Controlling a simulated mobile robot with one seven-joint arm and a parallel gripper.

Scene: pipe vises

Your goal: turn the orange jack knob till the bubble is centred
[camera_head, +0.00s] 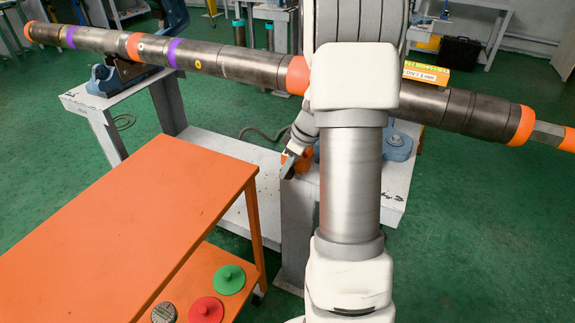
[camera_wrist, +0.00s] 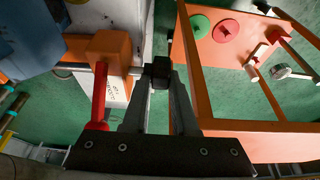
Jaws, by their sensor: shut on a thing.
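A long steel pipe (camera_head: 252,66) with orange and purple bands lies across the stands. A yellow level (camera_head: 427,73) sits on its right part; its bubble is too small to read. The orange jack (camera_head: 305,160) is below the pipe, partly hidden by my arm. In the wrist view the jack shows as an orange block (camera_wrist: 108,50) with a red handle (camera_wrist: 101,95) and a thin shaft ending in a dark knob (camera_wrist: 160,70). My gripper (camera_wrist: 159,84) is shut on this knob, one finger on each side. It also shows beside the jack in the head view (camera_head: 288,169).
An orange table (camera_head: 130,225) stands at the front left. A green disc (camera_head: 229,279), a red disc (camera_head: 205,310) and a grey round piece (camera_head: 164,312) lie on its lower shelf. Grey stands carry blue vises (camera_head: 400,144). Green floor is open at the right.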

